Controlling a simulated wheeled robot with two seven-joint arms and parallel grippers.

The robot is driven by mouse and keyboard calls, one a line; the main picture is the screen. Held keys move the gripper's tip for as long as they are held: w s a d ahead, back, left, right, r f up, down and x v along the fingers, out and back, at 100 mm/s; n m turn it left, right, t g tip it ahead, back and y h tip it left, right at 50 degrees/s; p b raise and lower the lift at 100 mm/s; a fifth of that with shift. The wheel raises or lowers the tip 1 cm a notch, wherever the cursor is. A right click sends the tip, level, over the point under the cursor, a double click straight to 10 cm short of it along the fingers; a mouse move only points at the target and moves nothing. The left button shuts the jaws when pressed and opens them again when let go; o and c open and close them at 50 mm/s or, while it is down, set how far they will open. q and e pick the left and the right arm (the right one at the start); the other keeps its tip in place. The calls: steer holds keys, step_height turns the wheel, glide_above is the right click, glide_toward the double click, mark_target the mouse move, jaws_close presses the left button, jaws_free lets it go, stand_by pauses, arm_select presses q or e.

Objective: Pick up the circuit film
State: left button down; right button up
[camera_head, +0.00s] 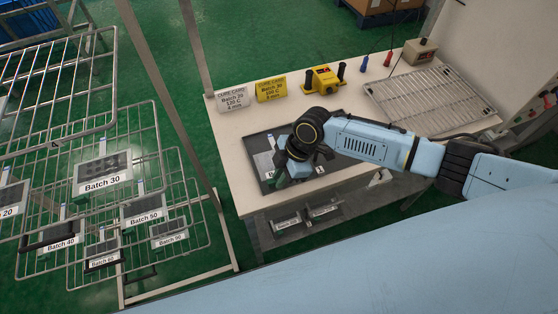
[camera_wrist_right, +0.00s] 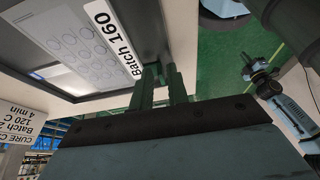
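The circuit film (camera_wrist_right: 85,48) is a grey sheet with rows of round pads and a white "Batch 160" label along one edge. It fills the upper left of the right wrist view, over a dark tray. In the head view the dark tray (camera_head: 254,147) lies on the bench, and my right gripper (camera_head: 284,178) is over it, hiding much of the tray and film. In the right wrist view my right gripper's two dark green fingers (camera_wrist_right: 161,88) stand a small gap apart, beside the label edge. Nothing shows between them.
Behind the tray stand a white cure card (camera_head: 232,100), a yellow cure card (camera_head: 270,90) and a yellow device with black handles (camera_head: 323,79). A wire rack (camera_head: 430,97) lies at the back right. Wire shelves (camera_head: 60,150) with labelled batch films stand at left.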

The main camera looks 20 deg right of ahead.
steer(key=shift+a+f, duration=0.1)
steer(key=shift+f, duration=0.25)
steer(key=shift+c, duration=0.5)
jaws_close()
steer(key=shift+r, duration=0.1)
